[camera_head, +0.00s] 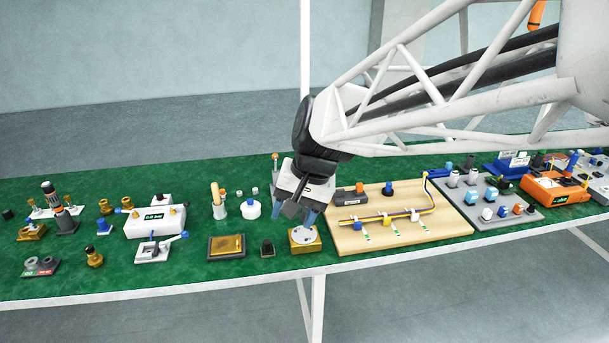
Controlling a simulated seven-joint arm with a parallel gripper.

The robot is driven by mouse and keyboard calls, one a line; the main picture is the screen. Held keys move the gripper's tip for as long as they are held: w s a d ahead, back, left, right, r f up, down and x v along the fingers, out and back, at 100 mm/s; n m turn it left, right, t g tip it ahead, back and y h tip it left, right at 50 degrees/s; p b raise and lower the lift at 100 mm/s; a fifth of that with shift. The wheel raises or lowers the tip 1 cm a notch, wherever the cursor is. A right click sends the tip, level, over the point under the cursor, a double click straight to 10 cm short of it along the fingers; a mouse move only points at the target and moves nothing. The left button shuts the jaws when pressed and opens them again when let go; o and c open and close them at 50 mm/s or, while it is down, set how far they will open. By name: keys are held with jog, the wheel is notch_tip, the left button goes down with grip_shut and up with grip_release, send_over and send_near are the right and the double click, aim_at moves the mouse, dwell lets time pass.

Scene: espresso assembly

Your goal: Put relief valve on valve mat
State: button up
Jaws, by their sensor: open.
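My gripper (301,212) is open and points down, its fingertips just above or beside a gold square block with a pale round top (304,240). I see nothing held between the fingers, though the view is small. I cannot tell for sure which thing is the relief valve; a small brass fitting (94,257) stands upright at the front left, and other brass fittings stand further back. The valve mat is also not certain; a flat dark square with a gold face (226,246) lies left of my gripper. A small black piece (267,248) stands between that square and the gold block.
A wooden board (440,232) with a blue and yellow line lies right of my gripper. Left are a white box (155,220), a white jar (251,209) and a tall dark cylinder (62,208). The right end is crowded. Bare green table (190,278) shows along the front edge.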

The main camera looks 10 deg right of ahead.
jog(key=s+d+n+h, duration=0.1)
jog(key=s+d, duration=0.4)
jog(key=s, duration=0.2)
jog(key=s+d+f+n+t+h, duration=0.1)
jog(key=s+d+n+h, duration=0.1)
jog(key=s+d, duration=0.3)
jog(key=s, duration=0.3)
jog(key=shift+d+f+t+h, duration=0.25)
jog(key=shift+d+t+h, duration=0.05)
jog(key=shift+d, duration=0.05)
dwell(0.4)
